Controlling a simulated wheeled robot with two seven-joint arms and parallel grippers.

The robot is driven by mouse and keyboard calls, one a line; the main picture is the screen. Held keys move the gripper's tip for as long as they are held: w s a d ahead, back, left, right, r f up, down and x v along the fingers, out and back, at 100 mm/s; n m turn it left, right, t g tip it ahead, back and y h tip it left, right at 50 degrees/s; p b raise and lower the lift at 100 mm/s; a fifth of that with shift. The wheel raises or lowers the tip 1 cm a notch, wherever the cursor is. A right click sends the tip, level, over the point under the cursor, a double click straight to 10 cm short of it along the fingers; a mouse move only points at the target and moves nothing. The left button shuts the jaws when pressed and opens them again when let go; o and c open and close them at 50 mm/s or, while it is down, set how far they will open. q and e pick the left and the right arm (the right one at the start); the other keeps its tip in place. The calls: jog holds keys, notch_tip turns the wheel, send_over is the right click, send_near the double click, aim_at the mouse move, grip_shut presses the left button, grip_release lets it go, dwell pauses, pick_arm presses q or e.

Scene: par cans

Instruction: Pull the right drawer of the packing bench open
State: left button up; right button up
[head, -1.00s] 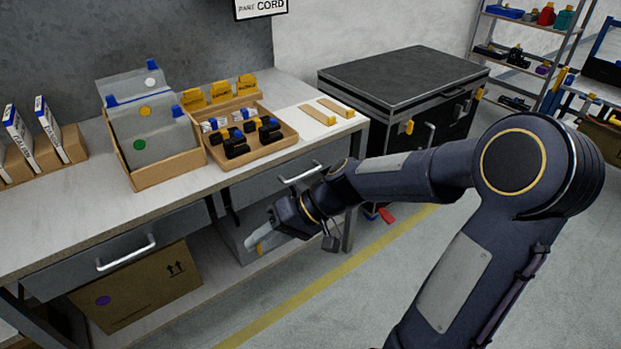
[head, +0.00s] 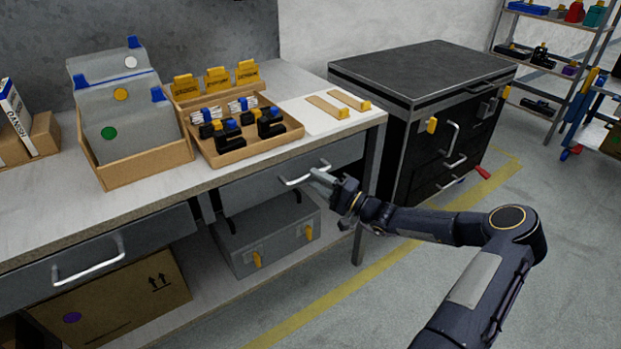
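The packing bench (head: 60,215) runs along the left with a pale top. Its right drawer (head: 245,193) has a grey front under the bench top and looks closed. The drawer's silver bar handle (head: 298,180) faces me. My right gripper (head: 318,179) is at the right end of this handle, its grey fingertips overlapping it in the picture. I cannot tell whether the fingers touch or close around the bar. My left gripper is not in view.
The left drawer (head: 150,240) has a similar handle. A grey case (head: 270,240) and a cardboard box (head: 125,300) sit on the lower shelf. A black cabinet (head: 425,75) stands right of the bench. Floor (head: 340,330) in front is open.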

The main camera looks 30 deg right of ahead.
jog(key=shift+x, duration=1.45)
grip_shut()
